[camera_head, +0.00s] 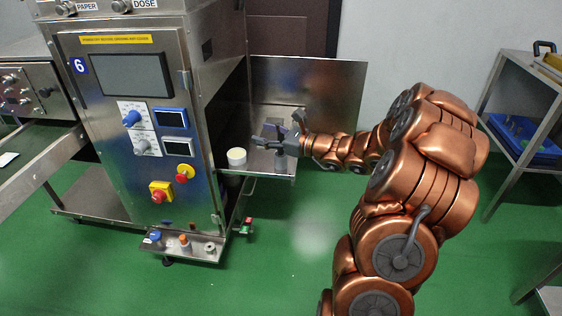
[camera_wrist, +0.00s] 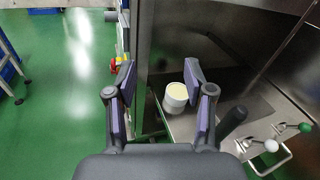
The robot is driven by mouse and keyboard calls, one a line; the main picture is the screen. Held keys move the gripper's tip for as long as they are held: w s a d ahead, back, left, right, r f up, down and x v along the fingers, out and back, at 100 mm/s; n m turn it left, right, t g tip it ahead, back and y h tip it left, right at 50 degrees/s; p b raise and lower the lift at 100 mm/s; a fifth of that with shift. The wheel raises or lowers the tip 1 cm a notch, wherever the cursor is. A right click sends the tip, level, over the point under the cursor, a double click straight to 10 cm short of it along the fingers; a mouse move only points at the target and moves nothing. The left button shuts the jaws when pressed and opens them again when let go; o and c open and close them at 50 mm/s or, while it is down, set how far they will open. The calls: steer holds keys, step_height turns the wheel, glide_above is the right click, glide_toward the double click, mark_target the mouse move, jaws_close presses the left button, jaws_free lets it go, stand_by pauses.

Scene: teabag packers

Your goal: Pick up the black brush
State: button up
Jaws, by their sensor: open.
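My gripper (camera_head: 265,137) is open over the small steel side shelf (camera_head: 268,170) of the machine. In the wrist view its two fingers (camera_wrist: 159,75) stand wide apart with nothing held between them. A dark, rounded upright rod (camera_wrist: 233,122) shows just right of the right finger in the wrist view. It may be the black brush's handle, but I cannot tell; its lower part is hidden by the gripper. A white round container with a cream top (camera_wrist: 176,94) stands on the shelf, seen between the fingers; it also shows in the head view (camera_head: 237,157).
The steel machine (camera_head: 130,80) with its control panel stands left of my gripper. A steel panel (camera_head: 315,92) rises behind the shelf. A white-knobbed lever (camera_wrist: 271,145) and a green-knobbed one (camera_wrist: 305,127) lie at right. The green floor is clear in front.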

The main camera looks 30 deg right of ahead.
steer(key=d+f+m+t+h+b, duration=0.3)
steer(key=d+f+m+h, duration=0.3)
steer(key=d, duration=0.6)
steer(key=shift+n+y, duration=0.3)
steer(key=shift+y, duration=0.4)
steer(key=x, duration=0.2)
steer(key=b+x, duration=0.1)
steer(key=x, duration=0.1)
steer(key=b+x, duration=0.1)
steer(key=x, duration=0.2)
steer(key=shift+a+f, duration=0.25)
steer(key=shift+f, duration=0.1)
steer(key=shift+w+r, duration=0.15)
steer(key=shift+w, duration=0.25)
jaws_close()
